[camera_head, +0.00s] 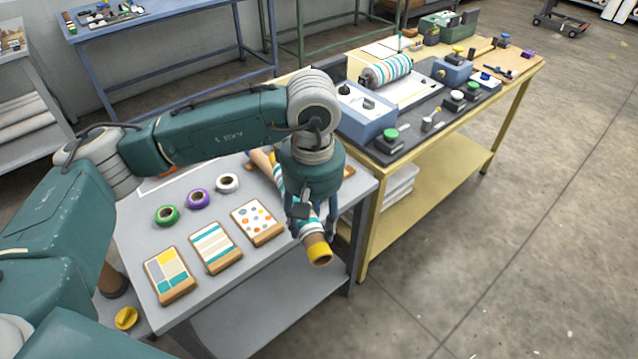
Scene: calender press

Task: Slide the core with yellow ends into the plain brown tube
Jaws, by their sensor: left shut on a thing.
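My left gripper (312,228) points down over the right front corner of the grey table and is shut on a roll with teal, white and orange stripes (309,229). The roll's near end is yellow (319,250) with a brownish end face, and it sticks out past the table corner. A plain tan-brown tube (261,159) shows behind my wrist, roughly in line with the roll. My wrist hides the stretch between, so I cannot tell whether they touch or one is inside the other. My right gripper is not in view.
The grey table (245,262) holds three patterned sample boards (215,247) and green, purple and white tape rolls (198,199). At right, a yellow bench (425,190) carries a press with a striped roller (386,70) and a blue control box (366,112). The floor at right is clear.

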